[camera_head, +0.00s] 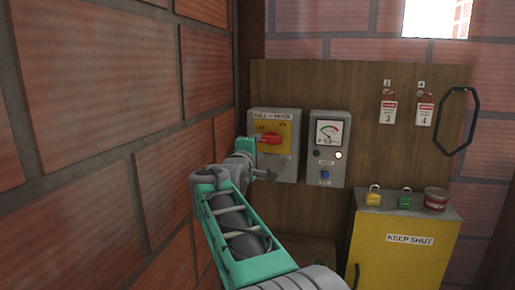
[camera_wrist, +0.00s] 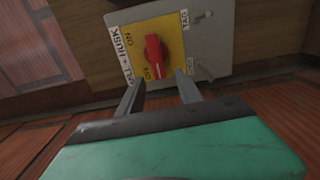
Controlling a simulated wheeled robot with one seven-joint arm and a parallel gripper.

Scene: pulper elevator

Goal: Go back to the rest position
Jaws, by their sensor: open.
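My gripper (camera_head: 270,168) is at the end of my arm in front of the left grey switch box (camera_head: 288,120), just below its red rotary handle (camera_head: 270,138). The wrist view shows the two gripper fingers (camera_wrist: 160,92) apart with nothing between them. The red handle (camera_wrist: 155,57) on its yellow plate lies beyond the fingertips, and I see a gap to it. The plate has ON and OFF marks, and the handle's white mark points near OFF.
A meter box (camera_head: 327,150) with a blue knob is beside the switch box. A yellow cabinet (camera_head: 395,255) bears a yellow padlock (camera_head: 374,197), a green padlock (camera_head: 405,199) and a can (camera_head: 436,200). Tags (camera_head: 388,112) and a black loop (camera_head: 442,122) hang above. A brick wall (camera_head: 110,110) is close left.

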